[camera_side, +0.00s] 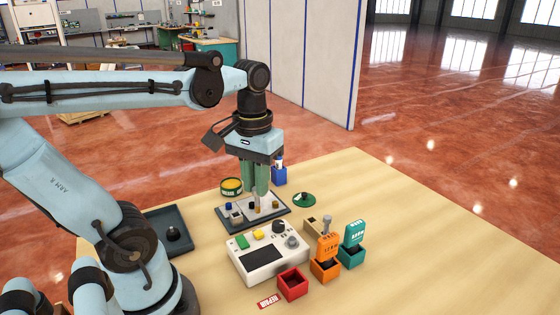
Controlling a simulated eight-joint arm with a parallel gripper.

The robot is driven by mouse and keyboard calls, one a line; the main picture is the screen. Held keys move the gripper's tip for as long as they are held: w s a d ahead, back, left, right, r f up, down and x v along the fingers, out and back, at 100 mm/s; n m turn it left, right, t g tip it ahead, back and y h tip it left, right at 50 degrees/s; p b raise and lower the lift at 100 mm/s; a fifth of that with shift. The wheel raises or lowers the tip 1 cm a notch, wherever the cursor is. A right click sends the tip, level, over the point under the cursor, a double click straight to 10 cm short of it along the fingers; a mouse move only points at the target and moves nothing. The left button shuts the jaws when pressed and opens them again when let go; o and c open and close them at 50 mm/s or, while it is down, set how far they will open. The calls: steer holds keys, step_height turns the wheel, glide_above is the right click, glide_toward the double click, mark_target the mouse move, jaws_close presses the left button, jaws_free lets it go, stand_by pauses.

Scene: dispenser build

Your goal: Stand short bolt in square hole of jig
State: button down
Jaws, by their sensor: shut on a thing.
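My gripper (256,194), with green fingers, points straight down over a dark tray (275,221) with a pale top. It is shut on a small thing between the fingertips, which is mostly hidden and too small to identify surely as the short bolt. Several small parts stand on the tray around the fingertips, among them a blue one (229,206) and a brown one (275,205). A tan block (310,226) to the right of the tray shows a dark opening. A grey upright piece with a rounded head (326,223) shows at its right end. I cannot tell which hole is square.
A white control box (268,262) with buttons and a knob lies in front of the tray. Red (292,285), orange (324,270) and teal (350,254) bins stand at the front right. The table's right side is clear.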

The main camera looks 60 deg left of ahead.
steer(key=shift+s+a+f, duration=0.15)
steer(key=shift+a+f, duration=1.65)
steer(key=shift+a, duration=0.05)
steer(key=shift+s+a+f, duration=0.15)
steer(key=shift+a+f, duration=1.6)
steer(key=shift+a, duration=0.05)
steer(key=shift+s+a+f, duration=0.15)
steer(key=shift+a+f, duration=1.65)
steer(key=shift+a, duration=0.05)
steer(key=shift+f, duration=0.1)
steer(key=c, duration=1)
jaws_free()
steer(key=shift+c, duration=0.2)
step_height(320, 180, up, 12)
steer(key=w+d+f+m+t, duration=0.2)
steer(key=w+d+m+t, duration=0.1)
steer(key=d, duration=0.5)
steer(key=w+d+f+m+t, duration=0.1)
steer(key=w+d+m+t, duration=0.2)
steer(key=d, duration=0.5)
steer(key=shift+d+f+t, duration=0.25)
steer(key=shift+f+t, duration=0.15)
steer(key=shift+t, duration=0.2)
